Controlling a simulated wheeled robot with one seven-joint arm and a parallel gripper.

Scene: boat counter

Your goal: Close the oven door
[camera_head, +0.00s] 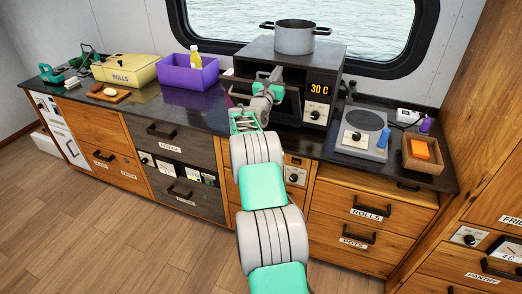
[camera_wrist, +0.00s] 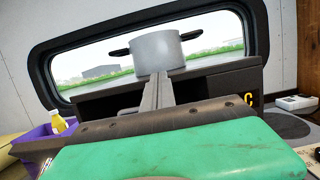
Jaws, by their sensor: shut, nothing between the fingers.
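The oven (camera_head: 325,68) is a dark box on the counter with a lit "30 C" display. Its dark door (camera_head: 290,108) is on the front left of the display. The door looks tilted partly open, but my arm hides much of it and I cannot tell the exact angle. My gripper (camera_head: 276,74) is in front of the oven opening, above the door, with its fingers shut and empty. The shut grey fingers (camera_wrist: 157,92) also show in the wrist view, pointing toward the oven body (camera_wrist: 225,82). Contact with the door cannot be made out.
A grey pot (camera_head: 295,37) stands on top of the oven. A purple bin (camera_head: 186,76) with a yellow bottle is left of it. A hot plate (camera_head: 362,138) and a wooden box (camera_head: 422,158) are at the right. Wooden drawers run below the counter; floor (camera_head: 110,230) at left is clear.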

